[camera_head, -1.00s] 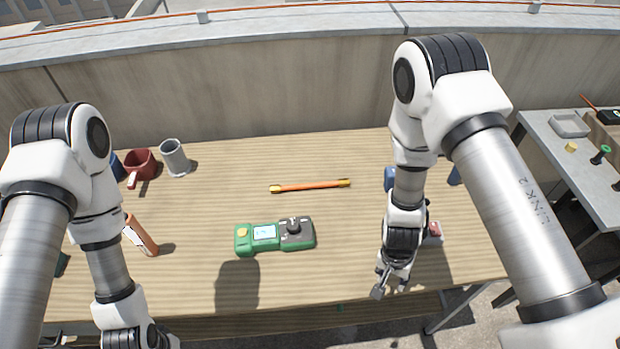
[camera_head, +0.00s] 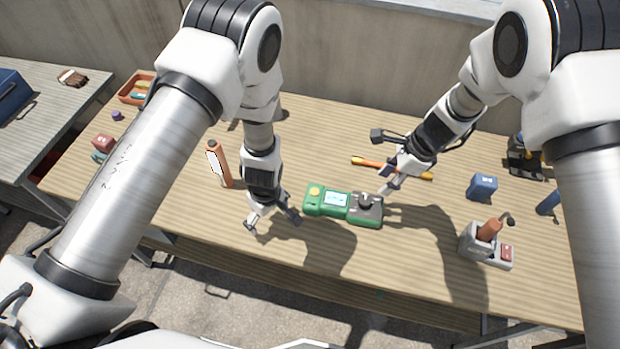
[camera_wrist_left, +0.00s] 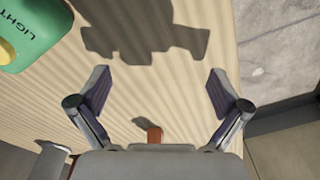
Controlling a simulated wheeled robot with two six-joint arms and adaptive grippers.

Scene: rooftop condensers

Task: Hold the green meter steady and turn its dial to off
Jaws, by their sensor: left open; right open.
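The green meter (camera_head: 327,201) lies flat on the wooden table (camera_head: 330,252), with a yellow button, a small lit screen and a dark dial (camera_head: 366,200) at its right end. My left gripper (camera_head: 272,222) is open and empty, just left of the meter and apart from it. In the left wrist view, its two spread fingers (camera_wrist_left: 156,95) frame bare table, and the meter's end (camera_wrist_left: 35,30) marked LIGHT shows at the upper left. My right gripper (camera_head: 385,163) is open, above and behind the dial end; whether it touches the meter cannot be told.
An orange stick (camera_head: 412,173) lies behind the meter, under my right gripper. A grey holder (camera_head: 470,243) and a blue box (camera_head: 482,187) sit to the right. The table in front of the meter is clear.

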